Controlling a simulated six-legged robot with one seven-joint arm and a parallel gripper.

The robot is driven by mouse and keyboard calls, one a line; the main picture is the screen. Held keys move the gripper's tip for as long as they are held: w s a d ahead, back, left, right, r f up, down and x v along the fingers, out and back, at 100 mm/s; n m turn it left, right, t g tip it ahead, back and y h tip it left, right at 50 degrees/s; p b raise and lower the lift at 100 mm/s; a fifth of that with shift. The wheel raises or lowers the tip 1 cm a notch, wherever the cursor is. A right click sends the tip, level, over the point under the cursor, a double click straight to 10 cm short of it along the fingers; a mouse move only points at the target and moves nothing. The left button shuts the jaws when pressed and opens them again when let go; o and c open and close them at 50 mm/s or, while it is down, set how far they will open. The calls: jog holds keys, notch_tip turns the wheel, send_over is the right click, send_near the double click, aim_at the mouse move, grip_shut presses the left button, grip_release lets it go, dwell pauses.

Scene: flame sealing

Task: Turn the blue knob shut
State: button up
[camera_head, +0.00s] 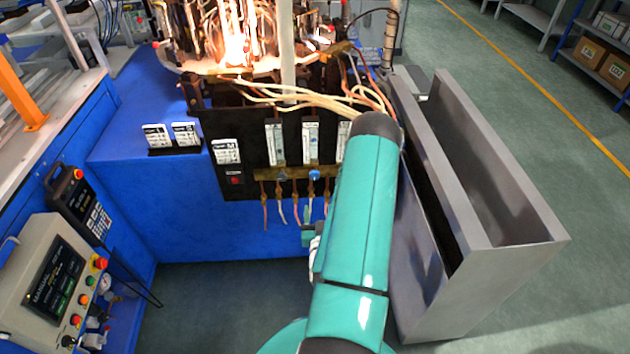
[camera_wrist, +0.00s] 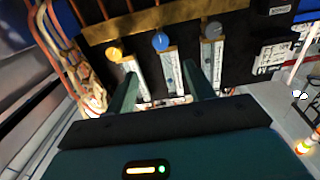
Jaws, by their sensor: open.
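The blue knob (camera_head: 314,175) sits on a brass bar below a white flow gauge on the black panel, just left of my arm. In the wrist view the blue knob (camera_wrist: 160,41) is at the top centre, between an orange knob (camera_wrist: 115,54) and a grey knob (camera_wrist: 213,30). My gripper (camera_wrist: 160,73) is open, with one finger on each side of the blue knob's gauge in the picture. The fingertips show below the knob, and nothing is between them. I cannot tell the depth gap. In the head view my arm hides most of the gripper.
Burner flames (camera_head: 236,50) glow above the panel, with hoses looping beside them. A grey metal trough (camera_head: 500,205) stands close on the right. A control box (camera_head: 52,285) stands at the lower left. Thin tubes hang below the brass bar.

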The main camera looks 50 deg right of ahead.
aim_at(315, 177)
jog(key=x, duration=1.3)
jog(key=shift+w+d, duration=0.2)
jog(key=shift+w, duration=0.05)
jog(key=shift+c, duration=0.3)
jog(key=c, duration=0.9)
